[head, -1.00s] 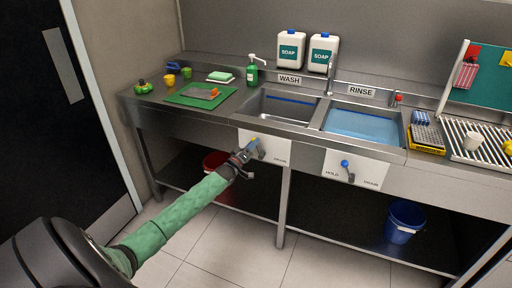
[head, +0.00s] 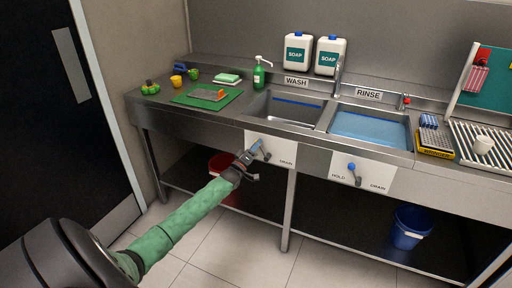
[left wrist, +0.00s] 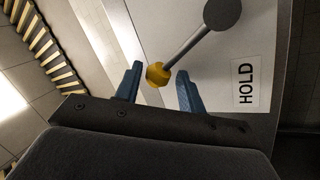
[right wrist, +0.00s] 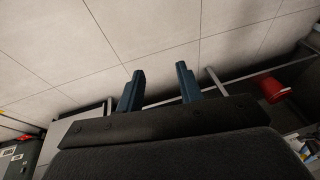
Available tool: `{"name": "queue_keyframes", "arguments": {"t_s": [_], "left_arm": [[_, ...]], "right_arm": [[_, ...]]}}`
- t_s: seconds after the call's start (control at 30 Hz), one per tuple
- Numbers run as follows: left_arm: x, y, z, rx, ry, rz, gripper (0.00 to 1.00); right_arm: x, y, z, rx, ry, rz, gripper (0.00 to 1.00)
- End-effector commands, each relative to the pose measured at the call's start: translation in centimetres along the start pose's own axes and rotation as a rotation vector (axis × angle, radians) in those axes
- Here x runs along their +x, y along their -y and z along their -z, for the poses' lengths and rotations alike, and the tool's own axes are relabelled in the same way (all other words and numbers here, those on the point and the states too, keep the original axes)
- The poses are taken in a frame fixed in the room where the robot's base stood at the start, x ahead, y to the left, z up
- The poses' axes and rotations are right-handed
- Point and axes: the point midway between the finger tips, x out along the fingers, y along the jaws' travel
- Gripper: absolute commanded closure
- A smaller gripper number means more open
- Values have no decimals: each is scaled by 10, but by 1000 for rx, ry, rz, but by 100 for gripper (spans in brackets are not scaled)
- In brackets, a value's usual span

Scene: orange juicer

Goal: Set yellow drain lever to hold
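The yellow drain lever shows in the left wrist view as a yellow knob (left wrist: 158,74) on a grey rod running up to a round dark pivot. The HOLD label (left wrist: 246,84) is on the white panel to its right. My left gripper (left wrist: 160,80) is open, with its blue fingers on either side of the knob and small visible gaps. In the head view my left gripper (head: 259,161) is at the white panel (head: 285,147) under the wash basin, covering its HOLD side; DRAIN shows at right. My right gripper (right wrist: 160,80) is open and empty, above the floor.
A second panel under the rinse basin carries a blue-knobbed lever (head: 351,167). The steel counter's front edge runs above both panels. A red bucket (head: 222,165) and a blue bucket (head: 410,227) stand on the lower shelf. The floor in front is clear.

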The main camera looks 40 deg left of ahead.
Motion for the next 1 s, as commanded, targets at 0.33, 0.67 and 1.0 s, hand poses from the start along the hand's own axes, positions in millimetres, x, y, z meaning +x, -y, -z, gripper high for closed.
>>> {"name": "queue_keyframes", "arguments": {"t_s": [0.33, 0.67, 1.0], "left_arm": [[0, -1, 0, 1, 0, -1, 51], [-34, 1, -2, 1, 2, 0, 51], [-71, 1, 0, 0, 0, 0, 51]], "right_arm": [[0, 1, 2, 4, -2, 3, 64], [12, 6, 3, -1, -23, 18, 64], [28, 12, 4, -15, -52, 35, 64]]}}
